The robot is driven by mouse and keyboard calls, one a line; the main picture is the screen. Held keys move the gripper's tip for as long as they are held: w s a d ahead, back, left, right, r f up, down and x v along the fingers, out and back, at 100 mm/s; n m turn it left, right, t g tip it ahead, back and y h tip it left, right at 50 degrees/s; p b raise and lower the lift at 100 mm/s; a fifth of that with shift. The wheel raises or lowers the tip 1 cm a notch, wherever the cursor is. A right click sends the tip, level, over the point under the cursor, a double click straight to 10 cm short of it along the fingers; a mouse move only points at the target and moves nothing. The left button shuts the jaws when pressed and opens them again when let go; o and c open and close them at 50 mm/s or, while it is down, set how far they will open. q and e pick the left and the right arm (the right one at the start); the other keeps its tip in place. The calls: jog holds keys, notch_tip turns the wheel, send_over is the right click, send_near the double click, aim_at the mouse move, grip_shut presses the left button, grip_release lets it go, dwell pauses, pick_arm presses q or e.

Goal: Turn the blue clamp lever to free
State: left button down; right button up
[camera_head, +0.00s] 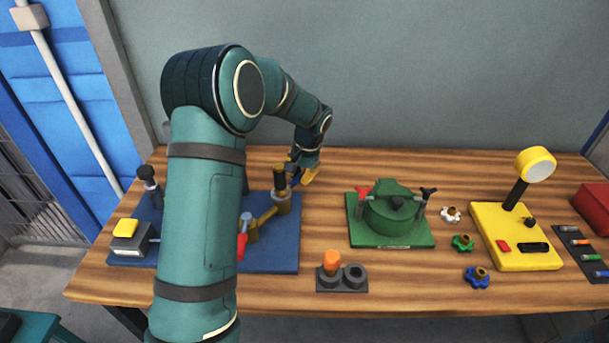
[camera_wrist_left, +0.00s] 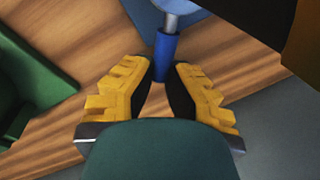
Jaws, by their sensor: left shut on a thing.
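The blue clamp lever (camera_wrist_left: 166,55) shows in the left wrist view as a short blue grip on a grey metal arm. In the head view a small bit of the lever (camera_head: 295,180) shows beside the brass and dark post at the blue board's back right corner. My left gripper (camera_wrist_left: 160,74) has its yellow fingers with dark pads on either side of the lever's free end, shut on it. In the head view the left gripper (camera_head: 309,175) is partly hidden by its own wrist. The right gripper is not in view.
My left arm covers part of the blue board (camera_head: 284,257), with its brass pipe and red handle (camera_head: 242,246). To the right are a green fixture (camera_head: 392,213), a grey socket block (camera_head: 354,276), several knobs and a yellow stand (camera_head: 517,243). Bare wood lies between the boards.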

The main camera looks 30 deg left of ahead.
pick_arm(q)
jog(key=shift+s+a+f+n, duration=0.2)
jog(key=shift+a+n, duration=0.1)
jog(key=shift+n, duration=0.1)
jog(key=c, duration=0.9)
grip_release()
jog(key=shift+w+a, duration=0.1)
jog(key=shift+a, duration=0.05)
jog(key=shift+r, duration=0.2)
jog(key=shift+w+r, duration=0.1)
jog(key=shift+r, duration=0.15)
notch_tip(320, 180, up, 11)
jog(key=d, duration=0.2)
jog(key=shift+d, duration=0.2)
